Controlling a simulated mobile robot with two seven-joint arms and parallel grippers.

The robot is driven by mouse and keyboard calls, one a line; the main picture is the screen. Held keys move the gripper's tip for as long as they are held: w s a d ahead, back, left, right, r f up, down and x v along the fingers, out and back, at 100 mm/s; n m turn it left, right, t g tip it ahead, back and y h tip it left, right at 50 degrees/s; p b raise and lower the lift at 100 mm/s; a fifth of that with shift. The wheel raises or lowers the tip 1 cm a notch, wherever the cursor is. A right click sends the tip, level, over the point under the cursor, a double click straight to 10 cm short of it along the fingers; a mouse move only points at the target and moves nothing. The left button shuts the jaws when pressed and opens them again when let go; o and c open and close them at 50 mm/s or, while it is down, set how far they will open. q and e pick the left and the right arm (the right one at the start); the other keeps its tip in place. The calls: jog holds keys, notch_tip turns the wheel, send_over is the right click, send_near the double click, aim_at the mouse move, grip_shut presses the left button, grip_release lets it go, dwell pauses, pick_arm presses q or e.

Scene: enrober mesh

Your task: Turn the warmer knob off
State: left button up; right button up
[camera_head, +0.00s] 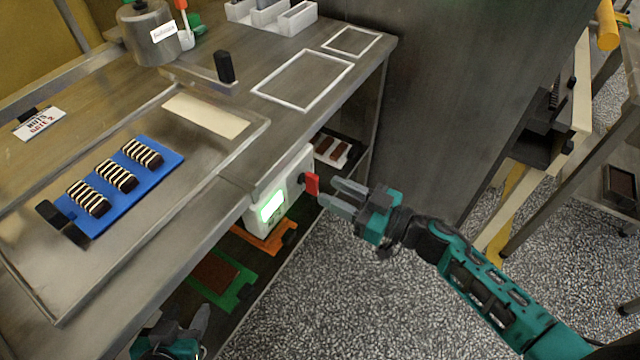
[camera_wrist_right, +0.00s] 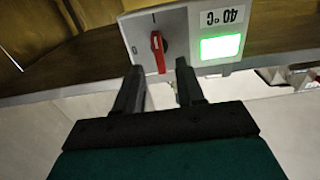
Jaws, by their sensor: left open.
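The warmer box (camera_head: 270,200) is white with a lit green display (camera_head: 271,206) and hangs on the bench's front edge. Its red knob (camera_head: 312,185) sits on its right part. In the right wrist view the knob (camera_wrist_right: 158,52) is a red lever on a dark hub, beside the green display (camera_wrist_right: 220,47) and an upside-down "40 °C" label (camera_wrist_right: 222,17). My right gripper (camera_head: 335,193) is open, its fingertips close in front of the knob; the lever's end shows between the fingertips (camera_wrist_right: 159,72). Contact cannot be told. My left gripper (camera_head: 202,322) is open at the bottom, partly cut off.
A blue tray (camera_head: 122,185) with striped bars lies on the bench. A metal pot (camera_head: 150,45) and a white divided holder (camera_head: 272,14) stand at the back. Orange (camera_head: 262,240) and green (camera_head: 240,290) trays sit on the shelf below.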

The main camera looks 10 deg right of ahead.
aim_at(318, 185)
jog(key=shift+x, duration=2.1)
jog(key=shift+c, duration=0.3)
grip_shut()
